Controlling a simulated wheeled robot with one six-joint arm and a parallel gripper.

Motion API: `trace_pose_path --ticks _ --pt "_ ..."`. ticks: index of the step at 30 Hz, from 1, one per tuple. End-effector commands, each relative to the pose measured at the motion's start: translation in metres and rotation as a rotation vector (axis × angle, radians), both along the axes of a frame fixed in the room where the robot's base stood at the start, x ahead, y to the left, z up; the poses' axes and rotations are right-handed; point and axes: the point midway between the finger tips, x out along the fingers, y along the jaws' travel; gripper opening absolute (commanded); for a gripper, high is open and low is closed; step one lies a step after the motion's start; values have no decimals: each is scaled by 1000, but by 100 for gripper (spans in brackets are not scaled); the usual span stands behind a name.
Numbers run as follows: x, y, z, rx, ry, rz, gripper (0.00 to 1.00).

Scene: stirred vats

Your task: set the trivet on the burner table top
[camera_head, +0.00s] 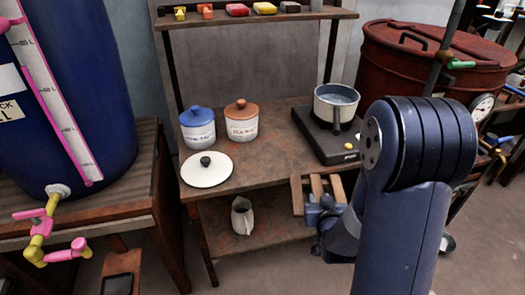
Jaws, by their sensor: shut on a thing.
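The trivet (315,187) is a small piece of pale wooden slats. My gripper (317,207) is shut on it and holds it at the front edge of the burner table, right of the middle. From this view I cannot tell whether the trivet touches the table or hangs in front of it. The burner table top (267,163) is brown, worn wood. A black burner (345,150) stands at its right rear with a pot (335,103) of bluish liquid on it. My arm hides the table's right front part.
A blue-lidded jar (197,130), a brown-lidded jar (242,121) and a white lid (207,171) occupy the table's left side. The top's middle front is bare. A pitcher (242,216) stands on the lower shelf. A blue vat (75,90) is left, a red vat (420,65) right.

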Motion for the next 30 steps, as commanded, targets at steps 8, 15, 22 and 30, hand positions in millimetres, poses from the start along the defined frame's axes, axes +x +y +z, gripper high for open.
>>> trace_pose_path --ticks 8,15,22,30 --pt "12 23 30 -1 -7 91 4" --pt "29 70 53 -2 -7 293 4" --pt "36 113 75 -1 -6 489 4" --pt "39 149 98 -3 -4 681 4"
